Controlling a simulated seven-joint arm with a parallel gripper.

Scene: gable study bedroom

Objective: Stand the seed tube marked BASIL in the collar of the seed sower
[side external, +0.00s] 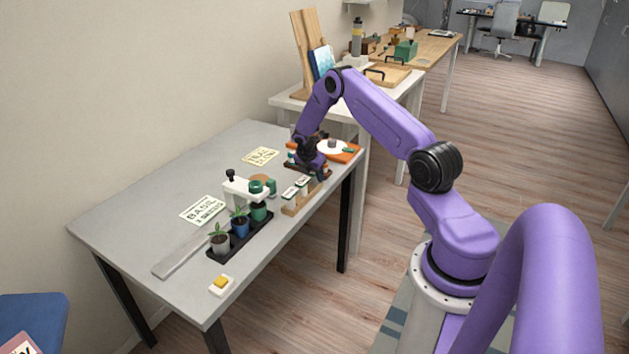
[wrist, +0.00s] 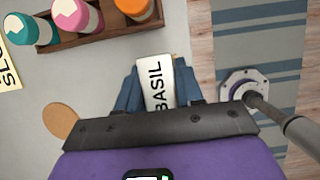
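The seed tube marked BASIL (wrist: 157,82) shows in the wrist view as a pale piece with a white label and black letters. It sits between the two blue fingers of my gripper (wrist: 160,88), which appear closed on its sides. In the side view my gripper (side external: 312,170) is low over the far right part of the table; the tube is hard to make out there.
A black tray (side external: 240,238) with potted seedlings stands by the sower. A wooden rack (wrist: 90,35) holds teal, pink and orange capped tubes. A BASIL card (side external: 203,209) and yellow-topped block (side external: 221,284) lie on the table (side external: 130,218).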

